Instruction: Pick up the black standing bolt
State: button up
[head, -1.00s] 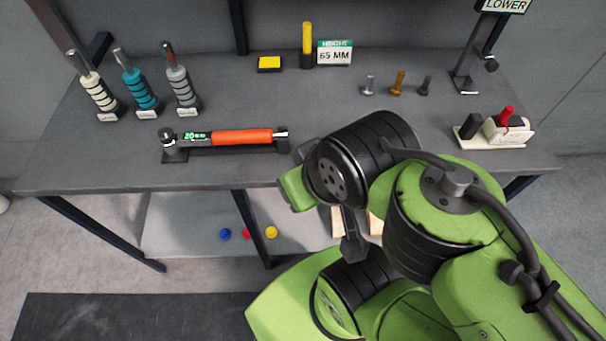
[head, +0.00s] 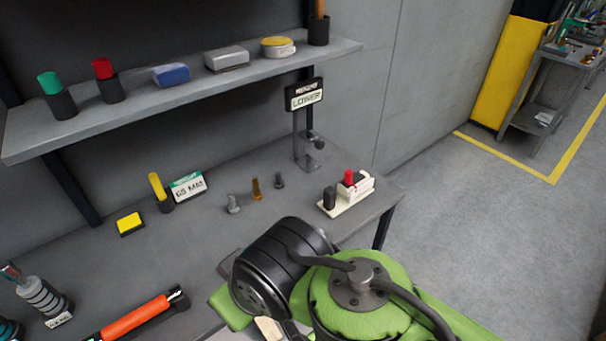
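The black bolt (head: 279,180) stands upright on the grey workbench (head: 185,255), small and dark. It is the rightmost and farthest of a short row of three bolts. A brass-coloured bolt (head: 256,189) stands to its left, and a silver-grey bolt (head: 233,204) stands left of that. My green and black arm is folded in front of the bench, at the bottom of the head view. My gripper's fingers do not show, so I cannot see their state. Nothing of my arm touches the bolts.
A LOWER sign on a stand (head: 304,97) rises behind the bolts. A pale fixture (head: 347,196) with red and black parts stands to their right. A 65 MM sign (head: 188,188) is to the left. A shelf (head: 185,93) hangs above. An orange-handled tool (head: 135,318) lies front left.

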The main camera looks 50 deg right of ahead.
aim_at(278, 184)
jog(key=z, duration=1.25)
